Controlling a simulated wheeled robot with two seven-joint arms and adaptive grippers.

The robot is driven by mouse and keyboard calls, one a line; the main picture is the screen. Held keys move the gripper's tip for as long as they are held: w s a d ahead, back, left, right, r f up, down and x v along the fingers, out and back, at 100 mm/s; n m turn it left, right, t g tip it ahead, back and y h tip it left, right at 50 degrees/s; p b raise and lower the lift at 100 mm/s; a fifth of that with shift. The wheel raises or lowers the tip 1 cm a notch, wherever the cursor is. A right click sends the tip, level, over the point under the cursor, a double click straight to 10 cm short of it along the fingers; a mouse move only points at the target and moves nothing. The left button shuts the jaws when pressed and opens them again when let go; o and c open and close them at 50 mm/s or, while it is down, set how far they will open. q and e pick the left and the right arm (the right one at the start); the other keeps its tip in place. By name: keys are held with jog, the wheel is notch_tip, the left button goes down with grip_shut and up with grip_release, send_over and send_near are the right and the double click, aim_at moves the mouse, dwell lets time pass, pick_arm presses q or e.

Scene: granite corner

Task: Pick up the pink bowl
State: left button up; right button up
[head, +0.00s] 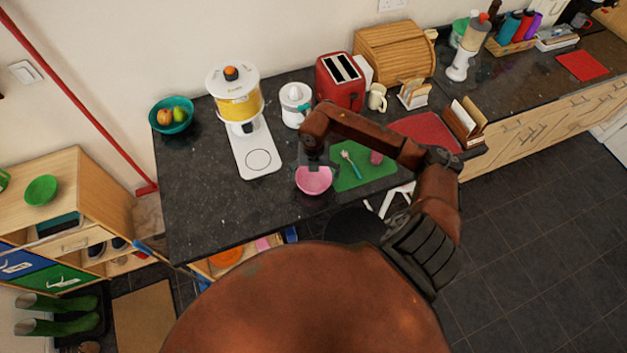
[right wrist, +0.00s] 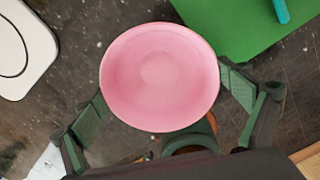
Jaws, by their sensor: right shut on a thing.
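The pink bowl (head: 314,181) is at the front part of the dark counter, beside the green mat. In the right wrist view the bowl (right wrist: 160,78) fills the middle, empty and facing the camera. My right gripper (head: 313,163) is at the bowl from above. In the right wrist view its fingers (right wrist: 160,100) are on either side of the bowl, shut on it. I cannot tell whether the bowl touches the counter. My left gripper is not in view.
A green mat (head: 350,178) with a fork and a pink cup (head: 376,157) lies right of the bowl. A juice dispenser (head: 236,100) stands to the left on a white base. A white juicer (head: 295,104) and red toaster (head: 340,82) stand behind.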

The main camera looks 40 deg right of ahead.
jog(key=shift+c, duration=1.2)
